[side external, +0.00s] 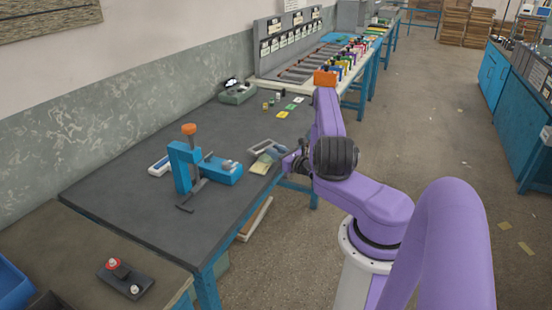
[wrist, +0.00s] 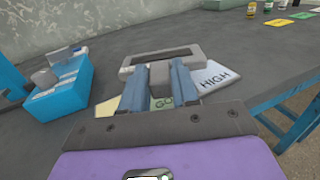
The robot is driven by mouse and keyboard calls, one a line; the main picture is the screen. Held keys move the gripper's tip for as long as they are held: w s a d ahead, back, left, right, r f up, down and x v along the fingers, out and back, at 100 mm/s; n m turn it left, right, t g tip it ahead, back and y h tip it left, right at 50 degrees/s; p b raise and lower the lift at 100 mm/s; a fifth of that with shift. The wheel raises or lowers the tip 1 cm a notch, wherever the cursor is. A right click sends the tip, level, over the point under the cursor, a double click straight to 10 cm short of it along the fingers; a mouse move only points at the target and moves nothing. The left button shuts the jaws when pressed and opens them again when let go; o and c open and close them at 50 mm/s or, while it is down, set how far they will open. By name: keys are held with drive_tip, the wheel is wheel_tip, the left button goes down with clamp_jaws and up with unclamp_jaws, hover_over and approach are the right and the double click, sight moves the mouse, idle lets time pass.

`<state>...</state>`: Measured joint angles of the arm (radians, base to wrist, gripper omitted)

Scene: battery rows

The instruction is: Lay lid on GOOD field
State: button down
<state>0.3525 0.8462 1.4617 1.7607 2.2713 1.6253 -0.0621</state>
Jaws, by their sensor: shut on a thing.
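The lid (wrist: 160,51) is a grey rectangular frame with a dark slot. My gripper (wrist: 160,70) is shut on the lid's near side. In the side external view the lid (side external: 266,144) shows beyond the gripper, over the right part of the dark table. The green GOOD field (wrist: 162,103) shows between my fingers, with only "GO" readable. The white HIGH field (wrist: 214,77) lies to its right, and a pale yellow field (wrist: 107,106) shows to its left. Whether the lid touches the table or hangs above it, I cannot tell.
A blue fixture (side external: 215,172) with an orange knob stands left of the lid; it also shows in the wrist view (wrist: 62,92). The table's right edge is close to the fields.

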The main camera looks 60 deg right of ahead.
drive_tip(key=shift+f, duration=1.25)
drive_tip(key=c, duration=0.8)
unclamp_jaws()
drive_tip(key=shift+f, duration=0.1)
drive_tip(key=shift+c, duration=0.2)
